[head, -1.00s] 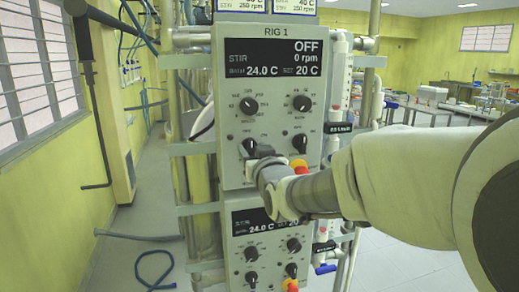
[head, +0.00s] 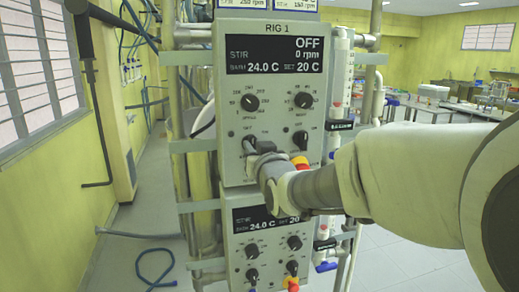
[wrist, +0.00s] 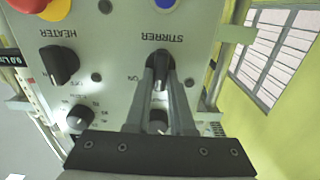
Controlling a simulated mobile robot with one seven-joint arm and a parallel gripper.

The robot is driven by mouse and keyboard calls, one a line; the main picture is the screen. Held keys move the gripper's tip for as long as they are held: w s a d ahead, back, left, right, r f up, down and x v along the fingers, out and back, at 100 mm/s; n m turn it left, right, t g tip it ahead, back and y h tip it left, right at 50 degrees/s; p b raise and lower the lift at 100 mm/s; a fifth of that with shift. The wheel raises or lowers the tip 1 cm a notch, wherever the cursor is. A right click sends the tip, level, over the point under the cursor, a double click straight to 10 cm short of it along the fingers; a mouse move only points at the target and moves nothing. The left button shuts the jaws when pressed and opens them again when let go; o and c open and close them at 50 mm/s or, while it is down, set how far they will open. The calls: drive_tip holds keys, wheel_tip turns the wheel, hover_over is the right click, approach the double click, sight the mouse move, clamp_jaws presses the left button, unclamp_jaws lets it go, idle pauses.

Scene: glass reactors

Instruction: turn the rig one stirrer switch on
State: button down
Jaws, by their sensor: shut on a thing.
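The black stirrer switch (wrist: 160,65) sits under the STIRRER label, which appears upside down in the wrist view. In the head view the switch (head: 249,144) is at the panel's lower left, partly hidden by my gripper. My gripper (wrist: 162,82) has its two fingers closed around the switch knob, one on each side. The knob lies roughly in line with the fingers; its exact setting is hard to read.
The heater switch (wrist: 60,65) is beside the stirrer switch. A red and yellow emergency button (head: 300,162) is close to my wrist. Two dials sit above, and a second similar box (head: 235,240) is below. Pipes run along both sides.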

drive_tip(key=shift+d+f+m+b, duration=0.1)
drive_tip(key=shift+m+b, duration=2.75)
drive_tip(key=shift+b, duration=0.8)
drive_tip(key=shift+d+f+m+b, duration=0.1)
drive_tip(key=shift+m+b, duration=2.75)
drive_tip(key=shift+b, duration=0.75)
drive_tip(key=c, duration=0.8)
unclamp_jaws()
drive_tip(key=shift+r, duration=0.1)
